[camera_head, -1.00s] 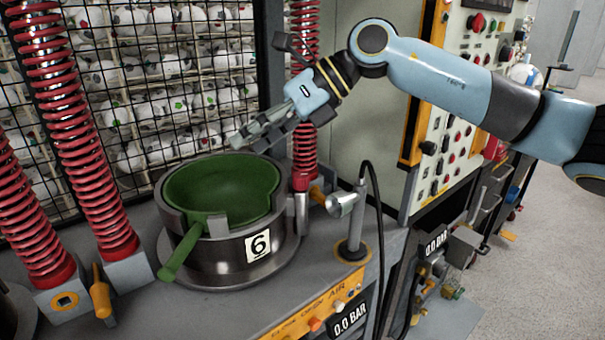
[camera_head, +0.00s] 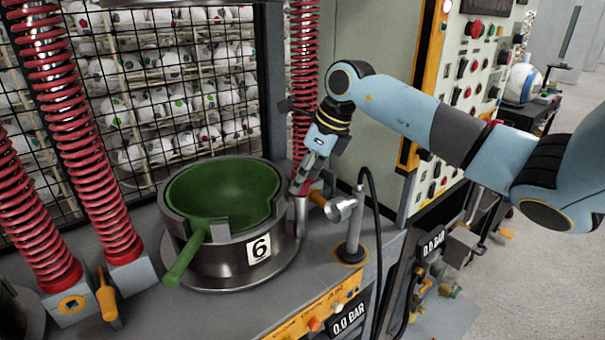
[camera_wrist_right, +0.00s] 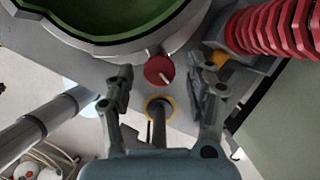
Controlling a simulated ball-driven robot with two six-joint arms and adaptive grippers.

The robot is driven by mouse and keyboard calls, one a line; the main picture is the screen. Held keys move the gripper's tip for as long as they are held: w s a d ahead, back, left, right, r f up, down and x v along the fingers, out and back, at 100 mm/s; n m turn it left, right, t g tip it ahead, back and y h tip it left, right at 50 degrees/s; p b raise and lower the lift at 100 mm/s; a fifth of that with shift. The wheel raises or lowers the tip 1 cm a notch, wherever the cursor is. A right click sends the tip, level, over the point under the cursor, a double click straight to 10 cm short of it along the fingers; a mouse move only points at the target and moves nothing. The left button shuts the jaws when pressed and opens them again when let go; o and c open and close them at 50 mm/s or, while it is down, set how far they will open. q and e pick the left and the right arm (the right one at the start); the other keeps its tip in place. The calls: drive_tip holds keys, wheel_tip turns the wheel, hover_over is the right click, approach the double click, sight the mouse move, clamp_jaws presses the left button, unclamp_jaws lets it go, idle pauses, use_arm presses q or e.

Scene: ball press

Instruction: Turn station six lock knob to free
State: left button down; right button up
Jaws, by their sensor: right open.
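The station six mould (camera_head: 225,250) is a round steel pot with a green lining, a green handle at front left and a "6" label. A red round knob (camera_wrist_right: 159,70) with a white pointer line shows in the right wrist view, beside the mould's rim. In the head view my right gripper covers the knob's place, at the top of a short silver post (camera_head: 301,218) at the mould's right side. My right gripper (camera_head: 302,186) points down there. In the wrist view its open fingers (camera_wrist_right: 162,85) stand either side of the knob's line, apart from it. My left gripper is out of view.
A nozzle stand (camera_head: 350,235) with a black hose stands close right of the post. A red spring column (camera_head: 303,80) rises just behind my gripper. An orange-handled lever (camera_head: 106,300) and another spring (camera_head: 100,190) are at left. An air panel (camera_head: 320,315) runs along the front.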

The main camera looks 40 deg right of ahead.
drive_tip(key=shift+w+a+f, duration=0.1)
drive_tip(key=shift+w+f, duration=0.1)
drive_tip(key=shift+f, duration=0.25)
drive_tip(key=shift+c, duration=0.3)
clamp_jaws()
drive_tip(key=n+b, duration=0.1)
drive_tip(key=b, duration=0.2)
drive_tip(key=n+y+b, duration=0.1)
drive_tip(key=n+b, duration=0.1)
drive_tip(key=b, duration=0.2)
drive_tip(key=shift+f+n, duration=0.3)
drive_tip(key=shift+f, duration=0.05)
drive_tip(key=shift+r+n+g+b, duration=0.2)
drive_tip(key=shift+n+g+b, duration=0.2)
drive_tip(key=shift+b, duration=0.3)
drive_tip(key=shift+r+y, duration=0.15)
drive_tip(key=shift+y, duration=0.15)
